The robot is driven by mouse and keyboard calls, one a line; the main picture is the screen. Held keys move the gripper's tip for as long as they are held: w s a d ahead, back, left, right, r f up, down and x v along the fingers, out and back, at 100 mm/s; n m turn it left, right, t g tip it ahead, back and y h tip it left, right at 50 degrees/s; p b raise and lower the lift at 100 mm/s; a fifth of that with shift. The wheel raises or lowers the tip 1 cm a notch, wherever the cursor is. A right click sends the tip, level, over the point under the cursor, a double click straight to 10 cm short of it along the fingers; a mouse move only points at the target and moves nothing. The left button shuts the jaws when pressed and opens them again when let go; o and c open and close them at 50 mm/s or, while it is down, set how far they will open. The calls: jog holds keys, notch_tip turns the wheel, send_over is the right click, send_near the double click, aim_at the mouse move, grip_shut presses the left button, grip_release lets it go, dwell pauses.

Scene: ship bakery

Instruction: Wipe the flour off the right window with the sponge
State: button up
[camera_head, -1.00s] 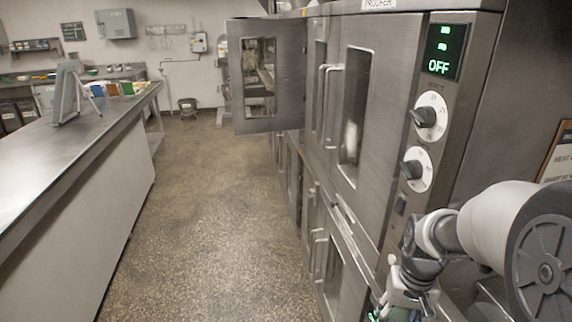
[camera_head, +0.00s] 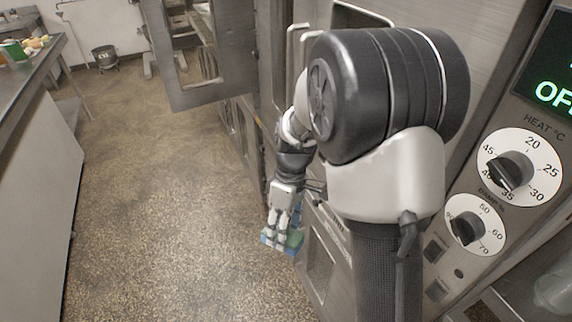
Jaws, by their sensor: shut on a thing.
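My gripper (camera_head: 282,218) is shut on a small blue and green sponge (camera_head: 294,240). It holds the sponge low in front of the proofer's lower doors, apart from the upper right window. The right window (camera_head: 350,17) shows only as a dark strip at the top of the picture, in the closed steel door. My arm hides most of it, and no flour on it can be seen now.
An upper proofer door (camera_head: 238,50) stands open at the left, jutting over the aisle. Door handles (camera_head: 292,50) stick out beside my arm. The control panel with dials (camera_head: 510,168) is at the right. A steel counter (camera_head: 28,75) borders the left; the speckled floor (camera_head: 165,220) between is clear.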

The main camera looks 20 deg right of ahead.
aim_at(299, 235)
jog(key=d+n+g, duration=0.1)
jog(key=n, duration=0.1)
jog(key=d+n+g+h, duration=0.1)
jog(key=n, duration=0.2)
jog(key=s+d+n+g, duration=0.1)
jog(key=n+g, duration=0.1)
jog(key=shift+d+r+n, duration=0.1)
jog(key=shift+r+n, duration=0.05)
jog(key=shift+n, duration=0.25)
jog(key=w+d+r+n+t+h+p, duration=0.25)
jog(key=w+r+n+t+h, duration=0.6)
jog(key=n+h, duration=1.1)
jog(key=w+d+r+g+b, duration=0.1)
jog(key=d+b, duration=0.3)
jog(key=d, duration=0.2)
jog(key=shift+w+r+g, duration=0.15)
jog(key=shift+r+g, duration=0.1)
jog(key=shift+g, duration=0.1)
jog(key=shift+d+y+p, duration=0.25)
jog(key=shift+d+p, duration=0.2)
jog(key=shift+d, duration=0.4)
notch_tip(299, 235, up, 10)
jog(key=p, duration=1.4)
jog(key=shift+r, duration=0.25)
